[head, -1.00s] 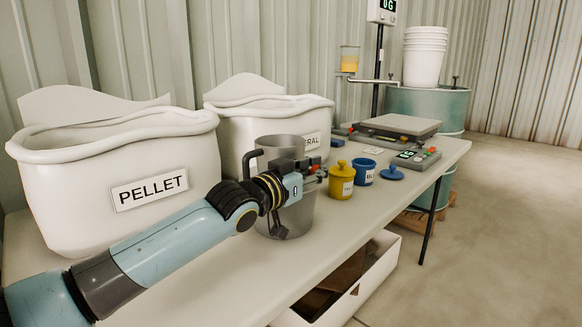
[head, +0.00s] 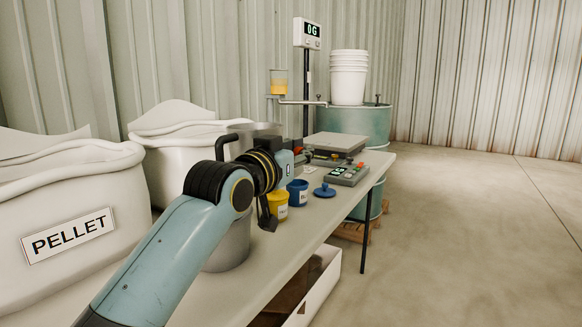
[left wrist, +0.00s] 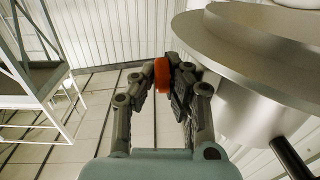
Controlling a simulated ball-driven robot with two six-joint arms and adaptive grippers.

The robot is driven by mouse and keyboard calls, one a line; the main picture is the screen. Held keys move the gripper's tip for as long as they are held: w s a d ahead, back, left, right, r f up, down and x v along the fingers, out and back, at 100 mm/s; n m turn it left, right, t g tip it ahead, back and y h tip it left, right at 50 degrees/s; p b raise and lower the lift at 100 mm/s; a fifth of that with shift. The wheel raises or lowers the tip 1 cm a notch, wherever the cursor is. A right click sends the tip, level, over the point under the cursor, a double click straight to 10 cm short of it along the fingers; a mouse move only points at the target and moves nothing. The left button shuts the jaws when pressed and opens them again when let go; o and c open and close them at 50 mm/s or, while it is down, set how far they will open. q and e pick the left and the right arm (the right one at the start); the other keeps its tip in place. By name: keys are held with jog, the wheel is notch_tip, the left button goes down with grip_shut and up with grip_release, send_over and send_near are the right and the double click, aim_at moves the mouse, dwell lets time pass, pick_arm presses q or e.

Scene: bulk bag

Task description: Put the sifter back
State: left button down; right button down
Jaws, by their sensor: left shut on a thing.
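The metal sifter (head: 255,129), a grey round vessel with a black handle, shows partly behind my left arm, above the table. In the left wrist view its wide rim and body (left wrist: 245,105) fill the right side. My left gripper (head: 298,156) has its fingers closed on an orange piece (left wrist: 161,75) beside the sifter. Where that piece joins the sifter is hidden. A grey pail (head: 232,248) stands on the table below, partly covered by my arm. My right gripper is not in view.
White bins, one labelled PELLET (head: 95,185), line the wall side of the table (head: 325,210). A yellow jar (head: 278,207), blue jar (head: 298,192) and blue lid (head: 324,191) are near my gripper. A platform scale (head: 335,143) stands farther back. Open floor lies right.

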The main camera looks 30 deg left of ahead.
pick_arm(q)
jog(key=s+d+f+m+g+h, duration=0.1)
jog(key=s+h, duration=0.3)
jog(key=s, duration=0.4)
jog(key=s+d+f+m+g+h, duration=0.1)
jog(key=s+d+m+h, duration=0.2)
jog(key=s, duration=0.6)
jog(key=shift+s+d+m+h, duration=0.25)
jog(key=shift+d+m+h, duration=0.05)
jog(key=shift+m+h, duration=0.35)
